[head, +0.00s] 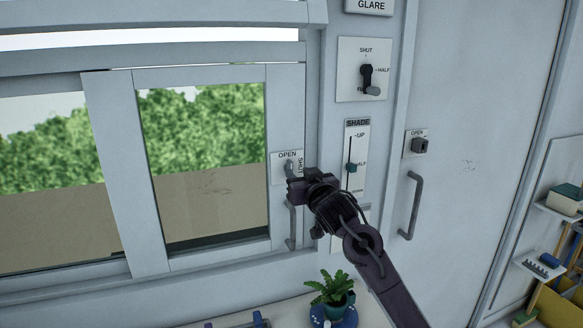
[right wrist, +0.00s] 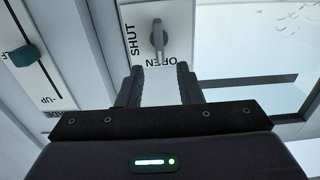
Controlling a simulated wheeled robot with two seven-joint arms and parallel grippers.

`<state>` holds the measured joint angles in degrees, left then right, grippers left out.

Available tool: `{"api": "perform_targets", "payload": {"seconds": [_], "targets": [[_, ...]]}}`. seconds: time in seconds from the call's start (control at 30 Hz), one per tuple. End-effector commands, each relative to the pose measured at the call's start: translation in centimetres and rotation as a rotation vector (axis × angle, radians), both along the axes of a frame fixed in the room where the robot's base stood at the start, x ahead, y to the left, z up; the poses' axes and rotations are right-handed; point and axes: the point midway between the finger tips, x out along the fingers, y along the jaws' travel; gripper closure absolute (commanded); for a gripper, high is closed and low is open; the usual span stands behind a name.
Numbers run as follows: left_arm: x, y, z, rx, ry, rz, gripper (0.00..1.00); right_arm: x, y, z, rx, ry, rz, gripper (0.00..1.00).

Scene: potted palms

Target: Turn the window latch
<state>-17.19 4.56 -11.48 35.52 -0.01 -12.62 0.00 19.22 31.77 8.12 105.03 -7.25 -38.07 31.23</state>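The window latch (head: 289,168) is a small grey lever on a white plate (head: 276,178) marked OPEN and SHUT, on the frame at the window's right edge. In the right wrist view the latch (right wrist: 158,38) stands in line with the word OPEN, its end overlapping that word; SHUT is off to its side. My right gripper (head: 291,187) is at the latch plate, covering its lower part in the head view. Its fingers (right wrist: 159,70) are apart with nothing between them, and the latch lies just beyond the tips. My left gripper is not in view.
A shade slider (head: 351,167) is right of my gripper, with a GLARE knob (head: 368,80) above. A window pull handle (head: 291,225) hangs below the latch. A door handle (head: 411,205) is further right. A potted plant (head: 331,289) stands below.

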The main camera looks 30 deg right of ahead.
Motion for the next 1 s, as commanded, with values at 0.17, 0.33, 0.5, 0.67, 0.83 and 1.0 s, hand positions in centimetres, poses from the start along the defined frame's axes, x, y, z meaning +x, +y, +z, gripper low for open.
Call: {"api": "perform_targets", "payload": {"seconds": [0.17,0.33,0.5,0.67,0.83,1.0], "targets": [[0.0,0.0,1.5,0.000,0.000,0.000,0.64,2.9,-0.7,0.4,-0.001,0.002,-0.001,0.67],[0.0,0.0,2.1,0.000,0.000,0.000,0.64,4.7,-1.1,0.2,0.000,0.002,-0.001,0.67],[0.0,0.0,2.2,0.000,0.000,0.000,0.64,5.4,-1.3,0.0,-0.002,0.001,-0.001,0.67],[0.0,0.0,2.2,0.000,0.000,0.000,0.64,5.5,-1.3,-0.1,-0.001,0.002,-0.001,0.67],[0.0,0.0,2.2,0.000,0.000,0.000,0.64,5.4,-1.3,-0.1,-0.001,0.002,-0.001,0.80],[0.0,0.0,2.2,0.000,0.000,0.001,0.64,5.4,-1.3,-0.1,-0.001,0.002,-0.001,1.00]]}}
